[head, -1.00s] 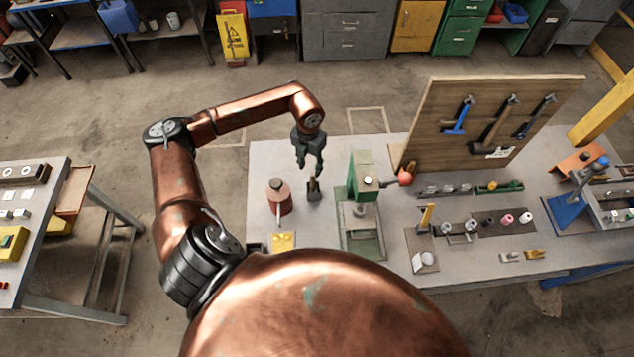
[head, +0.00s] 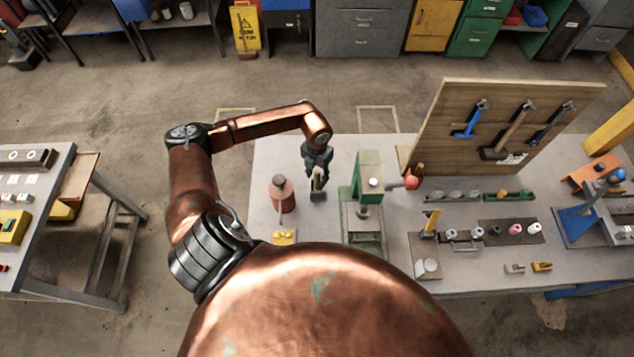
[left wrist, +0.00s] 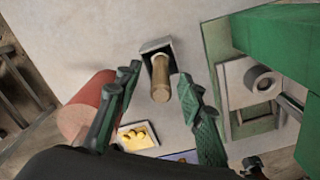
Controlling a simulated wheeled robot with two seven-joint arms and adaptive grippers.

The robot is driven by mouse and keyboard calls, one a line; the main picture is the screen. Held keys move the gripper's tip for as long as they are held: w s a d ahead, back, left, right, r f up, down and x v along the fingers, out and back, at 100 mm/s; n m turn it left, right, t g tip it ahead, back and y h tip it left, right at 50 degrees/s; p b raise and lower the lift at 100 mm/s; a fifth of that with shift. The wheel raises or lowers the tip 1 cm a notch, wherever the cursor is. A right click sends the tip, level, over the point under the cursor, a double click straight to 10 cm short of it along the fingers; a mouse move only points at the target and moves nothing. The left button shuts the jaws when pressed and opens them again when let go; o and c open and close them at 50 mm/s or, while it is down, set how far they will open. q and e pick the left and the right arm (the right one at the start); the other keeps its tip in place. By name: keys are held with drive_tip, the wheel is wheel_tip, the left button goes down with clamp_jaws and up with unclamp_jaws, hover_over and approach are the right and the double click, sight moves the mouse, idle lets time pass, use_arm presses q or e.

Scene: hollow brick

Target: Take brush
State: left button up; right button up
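The brush (head: 318,180) stands in a small dark holder (head: 318,196) on the workbench. In the left wrist view the brush (left wrist: 160,80) shows a round tan handle end pointing toward the camera, with the holder (left wrist: 156,46) behind it. My left gripper (head: 318,175) is right over the brush in the head view. In the left wrist view its two green fingers (left wrist: 165,100) are spread apart, one on each side of the handle, with gaps visible. I cannot tell how far down the handle the fingertips reach. My right gripper is not in view.
A red-brown canister (head: 281,194) stands just left of the brush, and a green press (head: 366,200) stands to its right. A yellow tray (head: 284,237) lies nearer me. A wooden board with hammers (head: 500,125) stands at the back right.

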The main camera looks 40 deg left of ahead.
use_arm(q)
drive_tip(key=shift+d+f, duration=0.1)
drive_tip(key=shift+f, duration=0.4)
drive_tip(key=shift+c, duration=0.2)
clamp_jaws()
